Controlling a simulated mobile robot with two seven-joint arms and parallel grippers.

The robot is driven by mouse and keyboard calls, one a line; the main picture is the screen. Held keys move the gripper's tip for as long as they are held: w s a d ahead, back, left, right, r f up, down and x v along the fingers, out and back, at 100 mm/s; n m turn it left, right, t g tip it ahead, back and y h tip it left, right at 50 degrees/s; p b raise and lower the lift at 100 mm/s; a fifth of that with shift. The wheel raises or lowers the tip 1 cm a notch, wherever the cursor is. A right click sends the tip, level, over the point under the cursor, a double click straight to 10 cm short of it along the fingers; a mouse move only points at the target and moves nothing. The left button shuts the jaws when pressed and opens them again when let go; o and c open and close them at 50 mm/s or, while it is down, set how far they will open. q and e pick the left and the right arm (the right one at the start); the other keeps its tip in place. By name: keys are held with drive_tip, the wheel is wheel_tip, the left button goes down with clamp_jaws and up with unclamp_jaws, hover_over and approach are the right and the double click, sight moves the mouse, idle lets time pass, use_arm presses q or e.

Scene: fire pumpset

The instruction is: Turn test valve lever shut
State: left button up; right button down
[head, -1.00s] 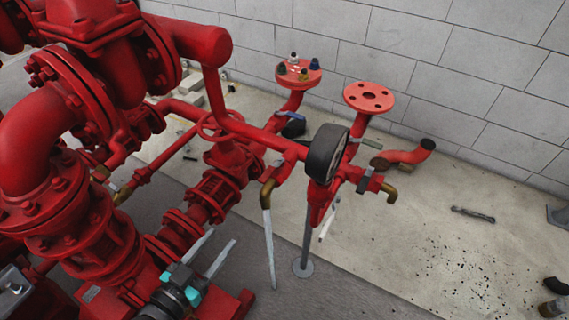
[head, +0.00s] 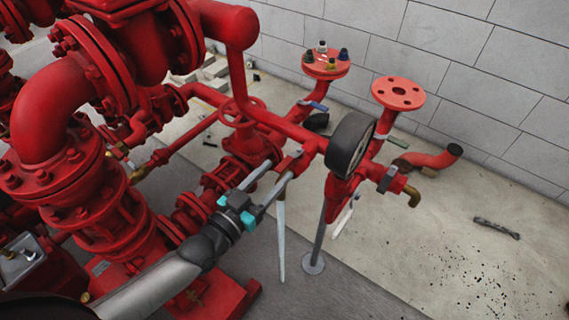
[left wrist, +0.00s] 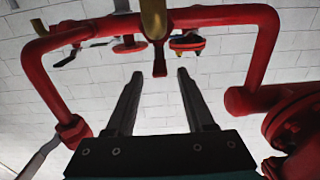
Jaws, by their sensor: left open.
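A short red lever (left wrist: 160,62) hangs below a brass fitting (left wrist: 153,18) on the red pipe in the left wrist view. It appears between and just beyond my fingertips, apart from both. In the head view this valve spot (head: 290,160) is partly covered by my fingers. My left gripper (head: 285,167) reaches in from the lower left, open and empty, its fingers pointing up and right at the pipe. The left gripper also shows in the left wrist view (left wrist: 160,75). I cannot tell for certain which lever is the test valve's.
A black-rimmed gauge (head: 350,144) stands just right of my gripper. A pale pipe (head: 281,240) hangs below the gripper. Large red pump pipework (head: 80,185) fills the left. Floor at right is mostly clear.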

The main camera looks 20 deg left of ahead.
sight(290, 159)
use_arm(q)
drive_tip(key=x, duration=0.3)
drive_tip(key=shift+w+d+b, duration=0.1)
drive_tip(key=shift+w+b, duration=0.15)
drive_tip(key=shift+b, duration=0.05)
drive_tip(key=shift+w+d, duration=0.15)
drive_tip(key=shift+w, duration=0.25)
use_arm(e)
drive_tip(key=shift+w+d+f, duration=0.2)
drive_tip(key=shift+w+d, duration=0.15)
drive_tip(key=shift+w, duration=0.1)
drive_tip(key=shift+w+d+f, duration=0.15)
drive_tip(key=shift+w+d, duration=0.2)
drive_tip(key=shift+w, duration=0.1)
use_arm(q)
clamp_jaws()
use_arm(e)
drive_tip(key=shift+s, duration=0.15)
drive_tip(key=shift+a, duration=0.1)
